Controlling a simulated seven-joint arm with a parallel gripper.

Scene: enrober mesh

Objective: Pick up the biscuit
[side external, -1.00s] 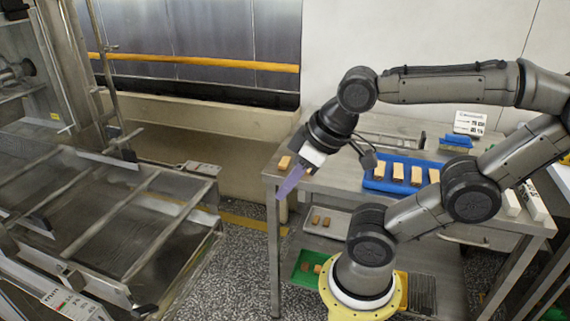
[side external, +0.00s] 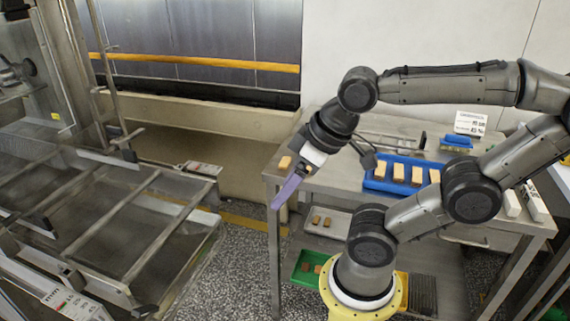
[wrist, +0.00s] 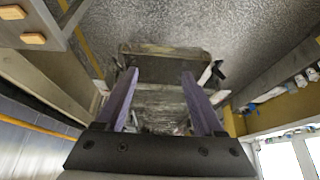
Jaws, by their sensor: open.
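Several similar biscuits (side external: 399,174) stand in a row in a blue tray (side external: 374,185) further right. I cannot tell which one the task means. Two tan blocks (wrist: 33,38) show at the top left of the wrist view, well off the space between my fingers. My gripper (side external: 276,206) has purple fingers, pointing down and left past the table's left edge, beside the lone biscuit. In the wrist view the fingers (wrist: 160,75) are apart with nothing held.
The steel table (side external: 430,150) carries a printed card (side external: 470,123) and a blue object (side external: 458,142) at the back. A mesh conveyor machine (side external: 130,220) stands left, across an open floor gap.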

